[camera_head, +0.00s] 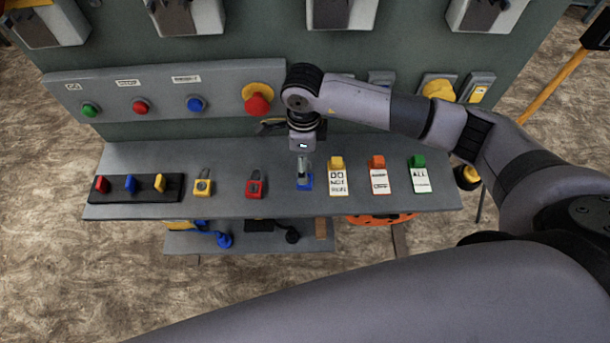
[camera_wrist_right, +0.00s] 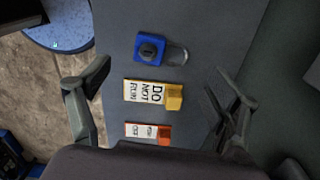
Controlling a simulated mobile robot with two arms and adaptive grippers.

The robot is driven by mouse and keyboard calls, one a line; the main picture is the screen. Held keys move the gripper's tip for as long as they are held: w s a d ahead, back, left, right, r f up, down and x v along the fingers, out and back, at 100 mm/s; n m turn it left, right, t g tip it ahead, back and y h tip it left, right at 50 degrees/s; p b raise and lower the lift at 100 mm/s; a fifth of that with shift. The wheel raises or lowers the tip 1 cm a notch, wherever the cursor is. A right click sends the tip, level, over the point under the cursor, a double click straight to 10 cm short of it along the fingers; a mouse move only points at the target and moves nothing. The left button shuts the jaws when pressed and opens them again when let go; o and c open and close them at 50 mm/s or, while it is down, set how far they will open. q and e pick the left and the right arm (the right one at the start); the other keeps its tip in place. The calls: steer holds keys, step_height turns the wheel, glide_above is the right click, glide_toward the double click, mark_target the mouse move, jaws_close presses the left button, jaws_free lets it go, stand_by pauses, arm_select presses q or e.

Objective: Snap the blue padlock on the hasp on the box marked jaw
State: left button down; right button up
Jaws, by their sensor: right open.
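The blue padlock (camera_head: 306,182) lies on the grey shelf in the head view, with its shackle toward the panel. It also shows in the right wrist view (camera_wrist_right: 149,47), its shackle pointing right. My right gripper (camera_head: 302,158) is above the shelf at the padlock and partly covers it in the head view. In the wrist view its fingers (camera_wrist_right: 163,80) are spread wide and nothing is between them in a grip. Grey boxes (camera_head: 190,18) are cut off along the top of the head view; I cannot read which is marked jaw. My left gripper is not in view.
On the shelf (camera_head: 225,155) are a red padlock (camera_head: 256,185), a yellow padlock (camera_head: 203,185), a "DO NOT RUN" tag (camera_head: 338,180), and orange (camera_head: 378,178) and green (camera_head: 419,178) tags. A control panel with buttons and a red emergency stop (camera_head: 258,104) is behind.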

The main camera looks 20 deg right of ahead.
steer(key=shift+f, duration=0.75)
step_height(320, 180, down, 4)
steer(key=shift+s+d+f+p, duration=0.1)
steer(key=shift+d+p, duration=0.05)
steer(key=shift+p, duration=0.75)
steer(key=shift+f, duration=0.6)
steer(key=shift+c, duration=0.3)
steer(key=c, duration=1.2)
